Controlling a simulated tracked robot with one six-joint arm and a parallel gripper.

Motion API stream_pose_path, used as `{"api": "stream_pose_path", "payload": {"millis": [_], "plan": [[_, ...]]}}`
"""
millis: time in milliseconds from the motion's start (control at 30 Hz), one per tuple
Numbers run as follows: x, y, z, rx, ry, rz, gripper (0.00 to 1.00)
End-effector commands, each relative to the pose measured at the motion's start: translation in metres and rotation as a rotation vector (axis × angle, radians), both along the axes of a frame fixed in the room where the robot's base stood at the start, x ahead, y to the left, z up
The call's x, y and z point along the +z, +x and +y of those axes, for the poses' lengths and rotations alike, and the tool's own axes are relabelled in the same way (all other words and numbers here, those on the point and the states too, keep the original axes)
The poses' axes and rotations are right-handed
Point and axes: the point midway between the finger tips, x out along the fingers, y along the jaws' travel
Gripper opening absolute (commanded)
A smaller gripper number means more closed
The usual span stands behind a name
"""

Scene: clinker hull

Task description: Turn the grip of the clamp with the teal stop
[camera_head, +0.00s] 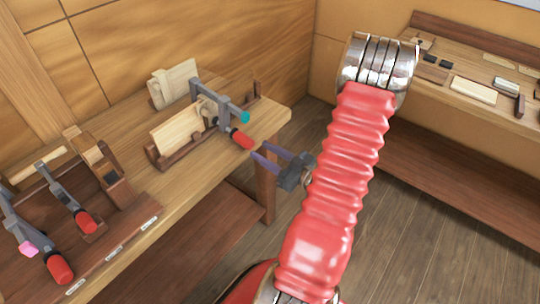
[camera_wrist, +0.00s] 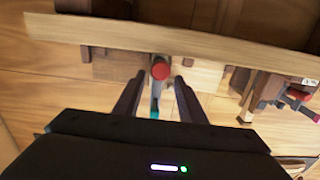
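The clamp (camera_head: 212,103) with the teal stop (camera_head: 243,117) has a grey metal bar and a red grip (camera_head: 241,139). It sits on wooden boards in a rack on the bench, its grip pointing toward the bench edge. I cannot tell whether the fingertips overlap the grip in depth.
Another clamp with a pink stop (camera_head: 28,249) and a red grip (camera_head: 60,269) lies in a tray at the left, beside a further red-gripped clamp (camera_head: 70,204). The bench edge (camera_head: 278,121) is close to my gripper. Another bench (camera_head: 472,92) stands at right; open floor lies between.

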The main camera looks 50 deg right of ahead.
Motion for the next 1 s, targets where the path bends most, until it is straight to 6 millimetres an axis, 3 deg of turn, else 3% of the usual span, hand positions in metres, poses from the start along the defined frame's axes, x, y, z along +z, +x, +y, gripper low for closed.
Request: {"api": "stream_pose_path", "payload": {"millis": [300, 1000], "plan": [[0.000, -0.020, -0.001, 0.000, -0.001, 0.000, 0.37], [0.000, -0.020, 0.000, 0.000, 0.000, 0.000, 0.37]]}}
